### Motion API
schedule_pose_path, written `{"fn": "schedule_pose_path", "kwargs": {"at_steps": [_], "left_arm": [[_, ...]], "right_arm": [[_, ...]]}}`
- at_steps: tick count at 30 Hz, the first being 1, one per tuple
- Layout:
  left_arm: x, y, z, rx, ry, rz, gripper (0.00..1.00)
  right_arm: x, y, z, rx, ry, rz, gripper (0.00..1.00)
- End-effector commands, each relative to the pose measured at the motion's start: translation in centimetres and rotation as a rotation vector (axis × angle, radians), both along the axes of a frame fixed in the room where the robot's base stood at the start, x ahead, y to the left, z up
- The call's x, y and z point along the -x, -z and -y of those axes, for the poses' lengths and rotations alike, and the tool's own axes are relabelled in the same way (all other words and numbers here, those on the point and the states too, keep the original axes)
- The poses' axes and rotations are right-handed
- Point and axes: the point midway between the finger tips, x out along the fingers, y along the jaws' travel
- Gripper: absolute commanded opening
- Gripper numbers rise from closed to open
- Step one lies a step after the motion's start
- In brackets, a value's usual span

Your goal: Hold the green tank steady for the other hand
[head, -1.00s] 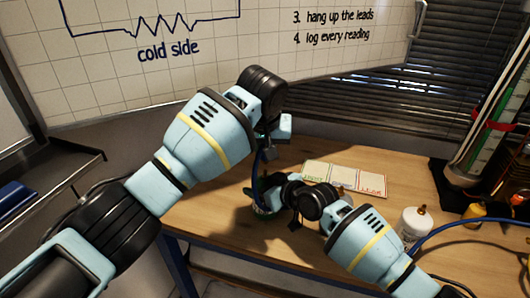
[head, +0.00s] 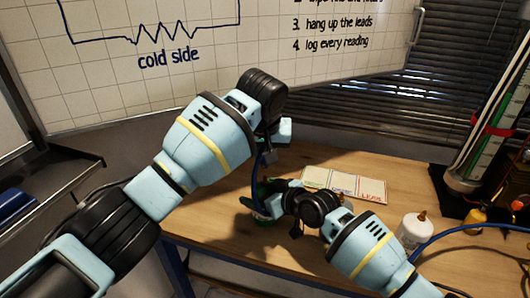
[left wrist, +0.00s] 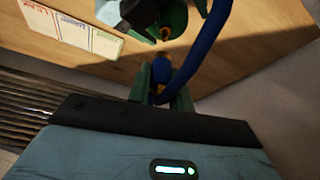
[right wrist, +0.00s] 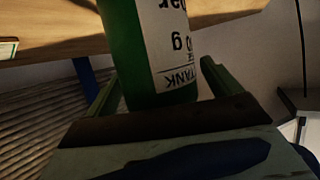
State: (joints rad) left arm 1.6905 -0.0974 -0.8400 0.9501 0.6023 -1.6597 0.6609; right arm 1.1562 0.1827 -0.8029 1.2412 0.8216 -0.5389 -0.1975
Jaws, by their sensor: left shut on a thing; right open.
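The green tank (right wrist: 125,50), with a white printed label, stands between the fingers of my right gripper (right wrist: 158,85) in the right wrist view. That gripper is open, with a gap visible at the right finger. In the head view my right gripper (head: 262,203) is low over the table and hides most of the tank. In the left wrist view my left gripper (left wrist: 161,85) is shut on the brass-fitted end of a blue hose (left wrist: 215,35). The tank's dark top and brass outlet (left wrist: 165,32) show just beyond the hose end, apart from it.
A card with coloured panels (head: 343,184) lies on the wooden table (head: 215,215) behind the right arm. A white canister (head: 413,232) and a second blue hose (head: 465,226) are at the right. A tall gauge column (head: 482,150) stands at the far right.

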Motion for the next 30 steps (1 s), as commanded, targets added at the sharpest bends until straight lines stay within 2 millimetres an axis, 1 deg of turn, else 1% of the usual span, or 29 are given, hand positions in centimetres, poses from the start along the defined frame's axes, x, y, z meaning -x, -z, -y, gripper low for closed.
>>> {"fn": "schedule_pose_path", "kwargs": {"at_steps": [5, 21, 24, 30], "left_arm": [[0.0, 0.0, 0.0, 0.000, 0.000, 0.001, 0.00], [0.0, 0.0, 0.0, 0.000, 0.000, 0.001, 0.00], [0.0, 0.0, 0.0, 0.000, 0.000, 0.001, 0.00], [0.0, 0.0, 0.0, 0.000, 0.000, 0.001, 0.00]], "right_arm": [[1.1, -0.6, 1.2, 0.000, 0.001, 0.001, 0.90], [6.3, -3.5, 6.1, 0.001, 0.001, 0.001, 0.90], [7.0, -3.9, 6.8, 0.001, 0.002, 0.000, 0.90], [7.7, -4.4, 7.5, 0.000, 0.001, -0.001, 0.90]]}}
